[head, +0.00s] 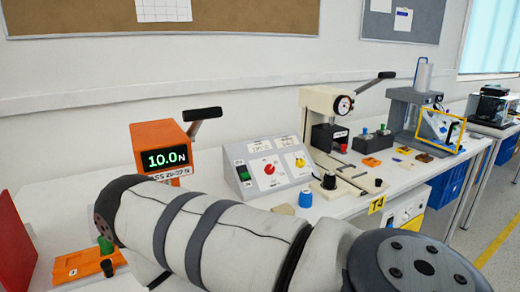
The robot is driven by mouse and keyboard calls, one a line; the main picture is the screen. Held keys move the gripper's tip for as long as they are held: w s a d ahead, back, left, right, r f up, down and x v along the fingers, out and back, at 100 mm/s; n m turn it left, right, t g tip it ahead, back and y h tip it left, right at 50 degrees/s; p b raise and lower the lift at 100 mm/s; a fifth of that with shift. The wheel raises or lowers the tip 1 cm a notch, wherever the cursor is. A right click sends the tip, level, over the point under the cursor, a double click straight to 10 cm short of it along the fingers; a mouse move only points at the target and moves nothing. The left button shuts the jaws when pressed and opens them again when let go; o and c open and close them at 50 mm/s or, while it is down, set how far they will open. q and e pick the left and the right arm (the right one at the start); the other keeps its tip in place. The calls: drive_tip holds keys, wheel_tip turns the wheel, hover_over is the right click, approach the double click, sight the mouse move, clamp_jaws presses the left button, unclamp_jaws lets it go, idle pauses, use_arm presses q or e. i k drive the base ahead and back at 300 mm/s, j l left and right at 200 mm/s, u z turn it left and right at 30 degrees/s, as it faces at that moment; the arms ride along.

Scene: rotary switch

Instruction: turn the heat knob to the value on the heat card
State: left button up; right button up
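A grey sloped control box (268,168) stands on the white bench, left of the middle in the head view. Its face carries a red knob (269,169) and a yellow knob (300,162), each on a white dial. I cannot read which one is the heat knob, or where the pointers sit. Small white cards (259,147) with print stand along the top of the face; their values are too small to read. A green switch (243,173) is on the box's left side. A large grey arm link of mine crosses the foreground below the box. Neither gripper is in view.
An orange force gauge (160,147) reading 10.0 N stands left of the box. A lever press (325,120) stands to its right. A blue cap (305,199) and a black knob (329,181) are near the bench front. An orange plate (75,266) lies at lower left.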

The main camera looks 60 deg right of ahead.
sight(270, 169)
drive_tip(key=z, duration=2.2)
